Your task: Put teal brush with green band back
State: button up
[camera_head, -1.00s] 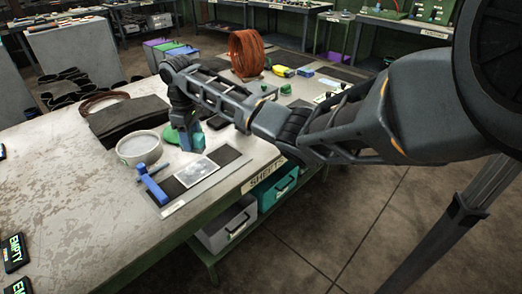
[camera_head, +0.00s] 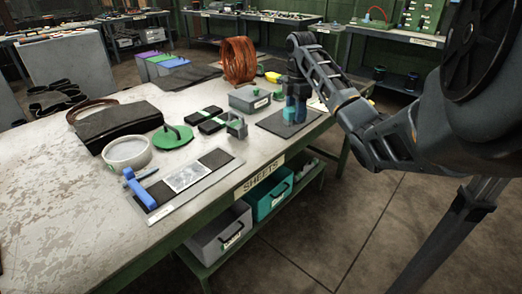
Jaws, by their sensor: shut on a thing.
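My gripper (camera_head: 295,97) points down over the dark mat (camera_head: 272,124) near the table's right front edge. It is shut on a teal block-like thing (camera_head: 294,114), likely the teal brush, at or just above the mat. I cannot tell whether it touches the mat. The fingers hide much of it, and no green band can be made out.
A grey box (camera_head: 250,99) stands close left of the gripper. Black blocks with green bands (camera_head: 208,119), a green handled disc (camera_head: 172,138), a round white dish (camera_head: 127,151) and a blue-handled board (camera_head: 190,182) lie further left. A copper coil (camera_head: 239,60) stands behind.

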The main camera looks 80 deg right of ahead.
jog(key=w+a+f, duration=0.1)
jog(key=w+f, duration=0.1)
jog(key=w, duration=0.1)
jog(key=w+a+f, duration=0.1)
jog(key=w+f, duration=0.1)
jog(key=w, duration=0.2)
jog(key=w+a+f+p, duration=0.1)
jog(key=w+f, duration=0.1)
jog(key=w, duration=0.1)
jog(key=shift+w+f, duration=0.3)
jog(key=shift+f, duration=0.05)
jog(key=shift+w+f, duration=0.1)
jog(key=shift+f, duration=0.1)
jog(key=shift+a+f+p, duration=0.1)
jog(key=shift+f+p, duration=0.25)
jog(key=shift+f, duration=1.55)
jog(key=shift+f, duration=0.1)
jog(key=o, duration=1)
notch_tip(320, 180, up, 12)
jog(key=shift+r+b, duration=0.15)
jog(key=shift+b, duration=0.5)
